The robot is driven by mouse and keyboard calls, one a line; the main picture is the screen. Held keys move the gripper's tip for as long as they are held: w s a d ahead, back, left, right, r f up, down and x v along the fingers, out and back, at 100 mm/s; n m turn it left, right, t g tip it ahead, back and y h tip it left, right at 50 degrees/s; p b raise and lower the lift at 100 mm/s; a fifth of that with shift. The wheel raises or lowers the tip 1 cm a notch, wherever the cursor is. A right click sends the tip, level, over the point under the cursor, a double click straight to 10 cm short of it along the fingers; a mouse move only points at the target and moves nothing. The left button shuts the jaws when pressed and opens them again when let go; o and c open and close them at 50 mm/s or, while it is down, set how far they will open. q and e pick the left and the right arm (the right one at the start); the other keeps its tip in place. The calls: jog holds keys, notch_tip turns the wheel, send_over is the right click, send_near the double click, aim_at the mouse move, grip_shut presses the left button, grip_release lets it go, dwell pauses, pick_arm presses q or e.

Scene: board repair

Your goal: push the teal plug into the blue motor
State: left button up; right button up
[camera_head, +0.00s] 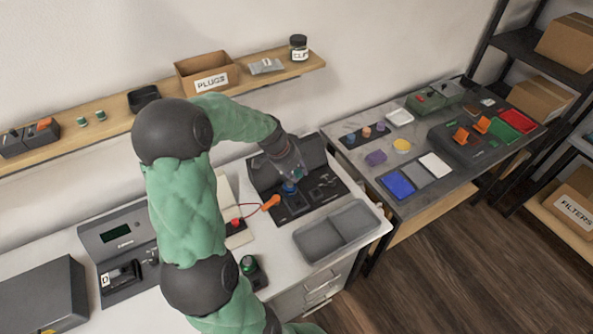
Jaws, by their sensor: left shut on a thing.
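The blue motor (289,188) sits on the black fixture (318,197) on the white bench. My left gripper (296,174) reaches down from the upper left and is right above the blue motor. It is shut on the teal plug, of which only a small teal patch shows between the fingers. I cannot tell whether the plug touches the motor. My right gripper is not in view.
An orange-handled tool (270,203) with a red lead lies left of the fixture. A grey two-part tray (338,232) stands in front of it. A box marked PLUGS (207,74) is on the wall shelf. A grey side table (427,181) stands to the right.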

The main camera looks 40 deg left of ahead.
pick_arm(q)
jog(key=shift+f+b, duration=5.1)
jog(key=shift+f, duration=0.9)
jog(key=shift+f+b, duration=1.65)
jog(key=shift+b, duration=0.25)
